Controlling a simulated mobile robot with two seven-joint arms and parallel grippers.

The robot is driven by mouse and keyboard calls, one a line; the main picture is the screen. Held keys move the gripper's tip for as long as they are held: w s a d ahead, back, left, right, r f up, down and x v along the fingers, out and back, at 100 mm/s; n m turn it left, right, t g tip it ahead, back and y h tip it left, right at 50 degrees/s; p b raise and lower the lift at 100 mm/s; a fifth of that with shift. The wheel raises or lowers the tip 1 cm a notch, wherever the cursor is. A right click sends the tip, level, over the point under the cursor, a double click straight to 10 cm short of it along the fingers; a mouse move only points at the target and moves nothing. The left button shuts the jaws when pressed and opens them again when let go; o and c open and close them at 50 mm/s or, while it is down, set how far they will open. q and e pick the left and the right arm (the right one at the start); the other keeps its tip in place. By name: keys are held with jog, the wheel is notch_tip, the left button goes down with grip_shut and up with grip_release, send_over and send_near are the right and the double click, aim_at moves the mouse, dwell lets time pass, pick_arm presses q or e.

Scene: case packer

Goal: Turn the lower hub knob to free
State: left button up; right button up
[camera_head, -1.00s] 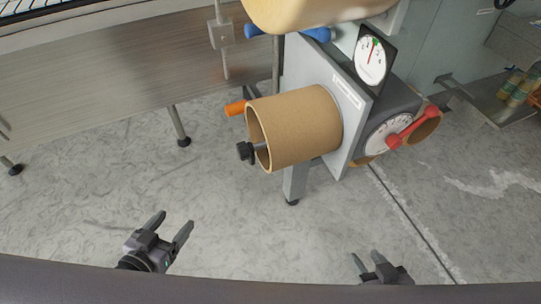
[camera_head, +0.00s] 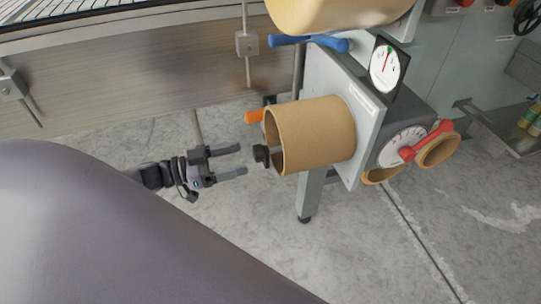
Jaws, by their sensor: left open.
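The lower hub knob (camera_head: 261,154) is a small black knob on a shaft. It sticks out of the open left end of a brown cardboard core (camera_head: 315,137) on the machine's grey plate. My left gripper (camera_head: 243,160) is open, its two dark fingers pointing right at the knob. The fingertips lie just left of the knob, one higher and one lower in the picture; a small gap shows between them and it. The far part of the shaft is hidden inside the core. My right gripper is not in view.
A blue handle (camera_head: 310,42), a white gauge (camera_head: 385,68) and a red lever (camera_head: 426,141) are on the machine. My own large grey arm link fills the lower left.

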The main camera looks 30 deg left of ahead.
aim_at(259, 154)
pick_arm(q)
jog(key=shift+x, duration=3.35)
jog(key=c, duration=1)
jog(key=shift+c, duration=0.2)
